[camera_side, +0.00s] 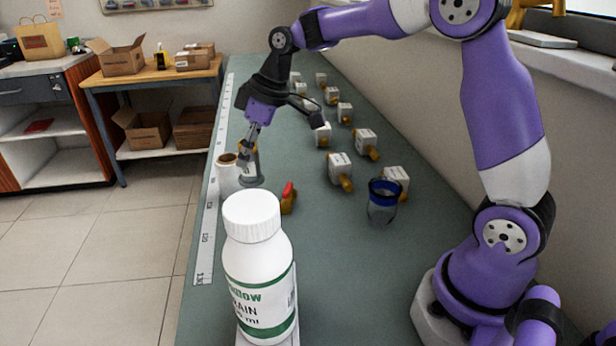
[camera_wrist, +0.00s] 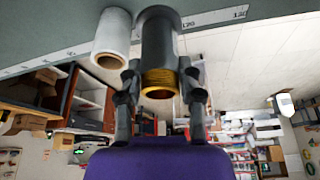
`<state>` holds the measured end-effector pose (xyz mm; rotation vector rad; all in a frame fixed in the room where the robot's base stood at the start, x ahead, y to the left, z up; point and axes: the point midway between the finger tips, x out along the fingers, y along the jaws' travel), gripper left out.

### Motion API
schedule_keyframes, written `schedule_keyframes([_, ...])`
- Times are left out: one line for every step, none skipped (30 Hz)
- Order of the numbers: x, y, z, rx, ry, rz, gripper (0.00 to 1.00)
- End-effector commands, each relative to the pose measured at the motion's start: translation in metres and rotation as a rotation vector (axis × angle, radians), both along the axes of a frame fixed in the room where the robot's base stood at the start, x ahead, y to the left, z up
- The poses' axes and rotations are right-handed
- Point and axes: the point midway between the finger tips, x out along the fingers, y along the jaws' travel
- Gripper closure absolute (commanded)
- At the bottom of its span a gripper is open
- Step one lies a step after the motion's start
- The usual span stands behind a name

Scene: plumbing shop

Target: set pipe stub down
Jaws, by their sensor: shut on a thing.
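The pipe stub (camera_wrist: 158,45) is a dark grey cylinder with a brass-coloured threaded end (camera_wrist: 159,82), seen between my fingertips in the wrist view. My gripper (camera_wrist: 158,92) is shut on it near that brass end. In the side view my gripper (camera_side: 249,142) points down over the left part of the bench, and the stub's grey lower end (camera_side: 251,181) shows below it. I cannot tell whether that end touches the bench. A white roll with a brown core (camera_side: 228,176) stands close beside the stub; the wrist view shows it too (camera_wrist: 111,38).
A large white bottle (camera_side: 259,270) stands in front on the green bench (camera_side: 330,300). A red-handled brass valve (camera_side: 288,198) and a blue-banded clear cup (camera_side: 383,203) are nearby. Several white-tagged brass fittings (camera_side: 341,168) line the bench behind. A measuring strip (camera_side: 209,222) follows the left edge.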

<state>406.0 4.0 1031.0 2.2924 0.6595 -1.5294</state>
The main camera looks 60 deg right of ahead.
Motion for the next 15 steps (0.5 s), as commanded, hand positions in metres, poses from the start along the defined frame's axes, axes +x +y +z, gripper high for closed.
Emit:
schedule_keyframes([-0.009, 0.016, 0.001, 0.001, -0.004, 0.139, 1.0])
schedule_keyframes([-0.016, 0.026, 0.0, 0.001, -0.003, 0.227, 1.0])
schedule_keyframes([-0.024, 0.038, 0.0, 0.0, -0.003, 0.339, 1.0])
schedule_keyframes([-0.03, 0.045, 0.0, 0.001, -0.004, 0.417, 1.0])
schedule_keyframes([-0.037, 0.052, 0.0, 0.001, -0.003, 0.49, 1.0])
schedule_keyframes([-0.044, 0.061, 0.001, 0.001, -0.004, 0.578, 1.0])
schedule_keyframes([-0.049, 0.066, 0.001, 0.0, -0.005, 0.634, 1.0])
schedule_keyframes([-0.053, 0.07, 0.001, 0.0, -0.004, 0.68, 1.0])
schedule_keyframes([-0.058, 0.074, 0.001, 0.0, -0.005, 0.733, 1.0])
schedule_keyframes([-0.061, 0.077, 0.0, 0.0, -0.005, 0.764, 1.0])
schedule_keyframes([-0.064, 0.079, -0.002, 0.002, -0.003, 0.786, 1.0])
schedule_keyframes([-0.066, 0.081, -0.008, 0.003, -0.002, 0.806, 1.0])
schedule_keyframes([-0.067, 0.081, -0.013, 0.004, 0.0, 0.817, 1.0])
schedule_keyframes([-0.068, 0.082, -0.019, 0.004, 0.0, 0.821, 1.0])
schedule_keyframes([-0.068, 0.081, -0.027, 0.002, 0.002, 0.823, 1.0])
